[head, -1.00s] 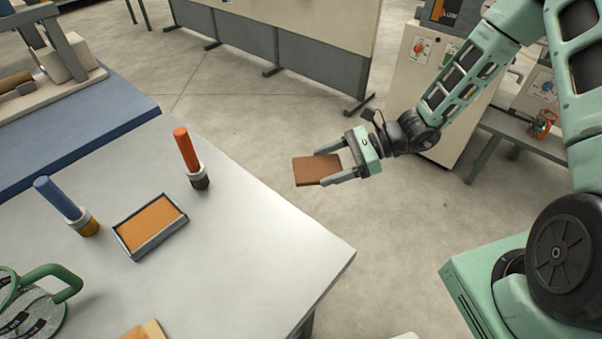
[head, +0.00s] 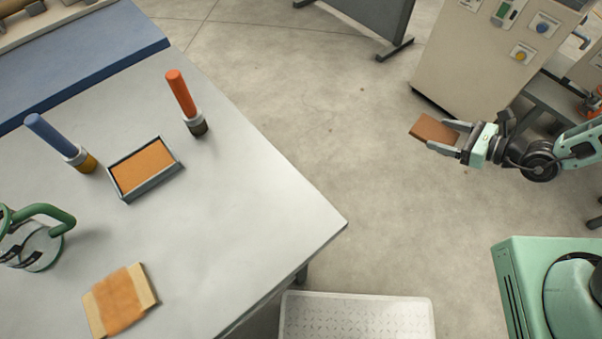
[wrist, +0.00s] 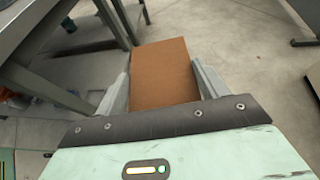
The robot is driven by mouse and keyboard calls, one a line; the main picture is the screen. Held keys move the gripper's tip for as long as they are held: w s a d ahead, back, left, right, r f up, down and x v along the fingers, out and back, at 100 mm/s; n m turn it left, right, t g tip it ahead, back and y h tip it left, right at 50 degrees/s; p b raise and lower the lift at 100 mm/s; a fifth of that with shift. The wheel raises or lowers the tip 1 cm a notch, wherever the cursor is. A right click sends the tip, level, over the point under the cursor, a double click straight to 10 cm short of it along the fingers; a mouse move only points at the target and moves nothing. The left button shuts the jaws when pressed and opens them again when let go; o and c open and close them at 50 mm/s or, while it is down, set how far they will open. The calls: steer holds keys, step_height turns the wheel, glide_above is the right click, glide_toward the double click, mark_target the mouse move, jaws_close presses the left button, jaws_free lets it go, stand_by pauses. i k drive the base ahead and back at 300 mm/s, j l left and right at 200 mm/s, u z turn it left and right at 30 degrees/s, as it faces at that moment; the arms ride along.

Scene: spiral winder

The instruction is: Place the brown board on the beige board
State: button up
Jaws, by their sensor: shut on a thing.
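My gripper (head: 455,136) is shut on the brown board (head: 432,129) and holds it in the air over the floor, to the right of the grey table and apart from it. In the wrist view the brown board (wrist: 163,75) sits between the two fingers, its far end sticking out past them. The beige board (head: 148,287) lies on the table near its front edge, at the lower left of the head view. An orange-brown piece (head: 119,301) lies across its middle, leaving beige ends bare.
The grey table (head: 235,210) also bears an orange pad in a dark tray (head: 143,168), an orange-handled tool (head: 183,95), a blue-handled tool (head: 55,138) and a green-handled round object (head: 35,240). A white perforated platform (head: 355,315) stands beside the table. A beige cabinet (head: 480,60) stands behind my gripper.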

mark_target(117, 300)
steer(key=k+j+z, duration=0.7)
steer(key=j, duration=0.15)
steer(key=k+j, duration=0.4)
steer(key=k, duration=0.15)
steer(key=k+j+z, duration=0.1)
steer(key=k+j, duration=0.7)
steer(key=k, duration=0.25)
